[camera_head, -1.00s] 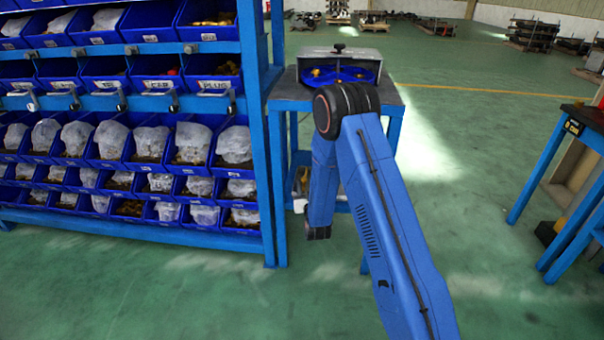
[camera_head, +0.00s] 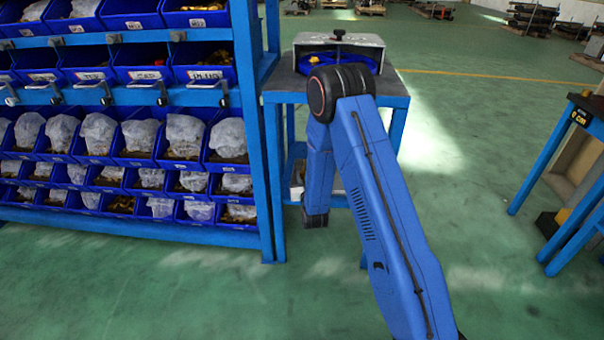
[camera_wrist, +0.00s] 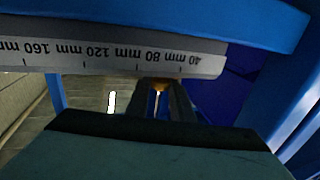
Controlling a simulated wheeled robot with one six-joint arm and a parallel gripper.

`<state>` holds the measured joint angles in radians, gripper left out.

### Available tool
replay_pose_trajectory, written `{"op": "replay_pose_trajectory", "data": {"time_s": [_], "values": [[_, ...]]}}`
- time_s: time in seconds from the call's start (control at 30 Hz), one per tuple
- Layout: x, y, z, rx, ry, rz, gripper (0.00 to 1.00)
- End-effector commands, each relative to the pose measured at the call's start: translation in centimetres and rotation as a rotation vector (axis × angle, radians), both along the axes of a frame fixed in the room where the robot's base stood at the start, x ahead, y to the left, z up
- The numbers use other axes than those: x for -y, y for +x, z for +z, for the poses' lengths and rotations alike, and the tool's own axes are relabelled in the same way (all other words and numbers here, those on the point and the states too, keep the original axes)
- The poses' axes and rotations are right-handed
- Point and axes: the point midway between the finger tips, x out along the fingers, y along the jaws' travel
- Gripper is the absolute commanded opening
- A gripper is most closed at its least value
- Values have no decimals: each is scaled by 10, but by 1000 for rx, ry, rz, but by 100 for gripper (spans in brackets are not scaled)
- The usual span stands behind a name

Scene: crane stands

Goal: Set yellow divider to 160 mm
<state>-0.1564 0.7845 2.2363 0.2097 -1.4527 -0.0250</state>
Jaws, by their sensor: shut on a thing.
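My gripper (camera_wrist: 158,98) shows in the wrist view, its two dark fingers shut on a small yellow-orange piece, the yellow divider (camera_wrist: 158,87). Little of the divider shows between the fingers. It sits just under the edge of a white scale (camera_wrist: 60,58), which appears upside down with 40 mm at the right and 160 mm towards the left. The divider is near the 80 mm label; the exact reading cannot be told. In the head view my gripper is hidden.
A blue stand (camera_head: 391,86) carries a grey-white holder (camera_head: 370,41) with blue parts. A blue rack (camera_head: 252,122) of bins fills the left. Another blue table (camera_head: 560,150) stands at the right. Green floor (camera_head: 470,200) lies open between. A blue beam (camera_wrist: 190,18) runs above the scale.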

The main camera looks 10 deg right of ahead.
Motion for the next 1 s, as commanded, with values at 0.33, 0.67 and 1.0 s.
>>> {"op": "replay_pose_trajectory", "data": {"time_s": [0.33,0.67,1.0], "values": [[22,-6,-1,-2,-1,-3,0],[81,-25,0,0,-1,-4,0],[114,-37,0,0,0,-1,0]]}}
